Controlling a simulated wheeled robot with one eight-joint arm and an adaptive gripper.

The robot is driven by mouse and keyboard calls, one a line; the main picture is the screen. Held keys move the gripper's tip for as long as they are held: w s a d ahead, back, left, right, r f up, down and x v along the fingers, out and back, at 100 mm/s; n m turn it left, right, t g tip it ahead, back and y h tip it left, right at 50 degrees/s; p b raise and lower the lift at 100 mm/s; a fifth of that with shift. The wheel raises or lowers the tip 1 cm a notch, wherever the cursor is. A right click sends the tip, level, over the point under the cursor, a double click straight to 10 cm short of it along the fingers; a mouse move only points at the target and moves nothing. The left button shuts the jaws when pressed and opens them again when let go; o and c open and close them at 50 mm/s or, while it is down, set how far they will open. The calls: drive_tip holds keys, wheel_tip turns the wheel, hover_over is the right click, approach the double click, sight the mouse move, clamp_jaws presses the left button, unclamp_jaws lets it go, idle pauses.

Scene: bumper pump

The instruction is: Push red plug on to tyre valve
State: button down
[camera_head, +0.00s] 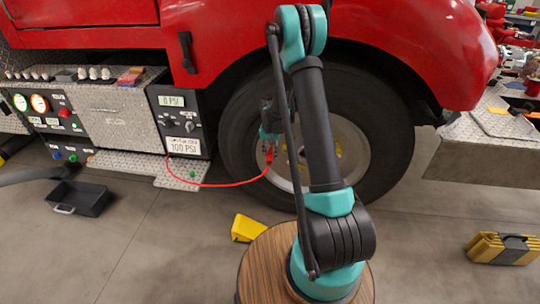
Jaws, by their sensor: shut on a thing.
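The red plug (269,155) is at the end of a red hose (222,185) that runs from the pump panel (181,120). My gripper (269,142) is shut on the red plug, in front of the wheel hub area. The tyre (388,140) is black, on a light grey rim (352,150) under the red truck. The tyre valve cannot be made out; it is small or hidden behind my gripper and arm. I cannot tell whether the plug touches the valve.
A yellow chock (248,228) lies on the floor by my round wooden-topped base. A black tray (80,198) is at left and a yellow case (500,248) at right. A metal step (490,150) juts out right of the tyre.

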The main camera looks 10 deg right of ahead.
drive_tip(key=shift+w, duration=0.15)
drive_tip(key=c, duration=1.2)
unclamp_jaws()
drive_tip(key=shift+r, duration=0.1)
